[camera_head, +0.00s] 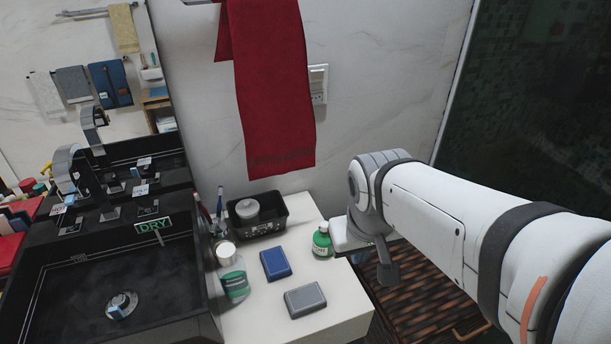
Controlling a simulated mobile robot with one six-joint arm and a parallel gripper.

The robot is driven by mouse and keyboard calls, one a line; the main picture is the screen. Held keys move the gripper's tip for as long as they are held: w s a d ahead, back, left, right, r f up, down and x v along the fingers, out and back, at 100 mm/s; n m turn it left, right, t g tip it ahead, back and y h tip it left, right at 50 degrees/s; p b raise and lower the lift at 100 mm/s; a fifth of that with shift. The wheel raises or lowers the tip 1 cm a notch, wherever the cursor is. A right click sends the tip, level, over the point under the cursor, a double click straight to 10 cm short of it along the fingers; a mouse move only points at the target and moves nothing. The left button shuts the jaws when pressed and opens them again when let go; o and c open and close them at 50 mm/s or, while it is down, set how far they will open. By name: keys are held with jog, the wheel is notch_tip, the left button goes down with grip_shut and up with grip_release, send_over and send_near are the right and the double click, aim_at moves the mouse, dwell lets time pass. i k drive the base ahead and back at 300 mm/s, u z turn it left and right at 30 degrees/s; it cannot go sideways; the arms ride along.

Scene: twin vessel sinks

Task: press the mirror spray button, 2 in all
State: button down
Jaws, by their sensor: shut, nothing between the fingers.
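No button marked as a mirror spray can be made out. A small green bottle with a white label (322,241) stands upright at the right edge of the white counter. A larger clear bottle with a pale cap and green contents (233,276) stands at the counter's left, beside the sink. My arm comes in from the right, and my gripper (386,270) points down just right of the green bottle, past the counter's edge. It is shut and holds nothing visible. The arm partly hides it, and I cannot tell whether its white housing touches the bottle.
A blue box (275,264) and a grey box (305,299) lie on the white counter (340,309). A black tray (277,223) holds a round grey container. The black sink (60,293) is left, a wicker basket (425,310) below right. A red towel (270,90) hangs behind; a mirror (110,50) is upper left.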

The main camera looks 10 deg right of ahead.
aim_at(323, 224)
jog(key=z, duration=0.1)
jog(key=k, duration=0.5)
jog(key=u, duration=1.1)
jog(key=k, duration=0.7)
jog(key=z, duration=1.1)
jog(key=i, duration=1)
jog(key=z, duration=0.05)
